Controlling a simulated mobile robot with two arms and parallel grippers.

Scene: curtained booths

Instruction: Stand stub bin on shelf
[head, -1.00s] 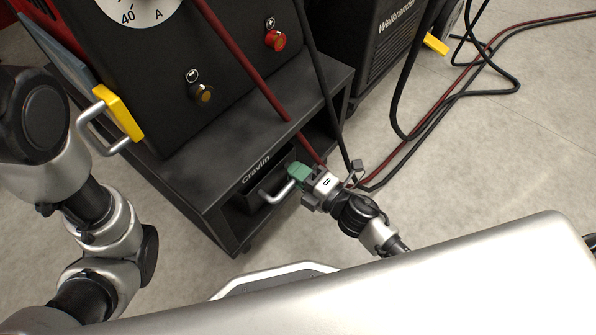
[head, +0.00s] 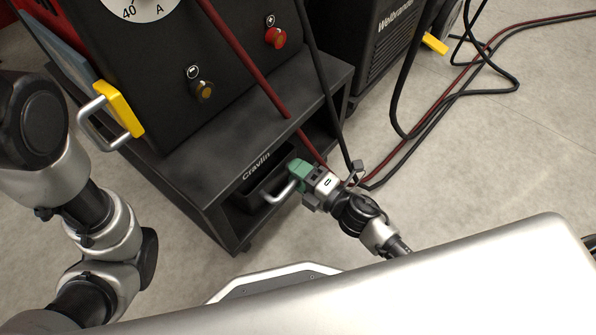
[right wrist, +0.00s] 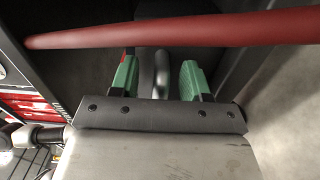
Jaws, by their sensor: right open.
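The stub bin (head: 249,198) is a dark box with a metal bar handle (head: 278,193) on its front. It sits in the open lower shelf (head: 213,215) of the black cart, beneath the label "Cravlin". My right gripper (head: 298,176) has green fingers and is open at the handle. In the right wrist view the two green fingers (right wrist: 157,78) stand apart, with the handle (right wrist: 161,72) showing between them. I cannot tell whether they touch it. Most of the bin is hidden inside the shelf. My left arm is at the left; its gripper is out of view.
A red hose (head: 258,75) hangs close above my right gripper and crosses the right wrist view (right wrist: 180,31). Black cables (head: 398,120) lie to the right. A black machine with a yellow-ended handle (head: 118,108) stands on the cart. The floor (head: 480,165) at right has clear room.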

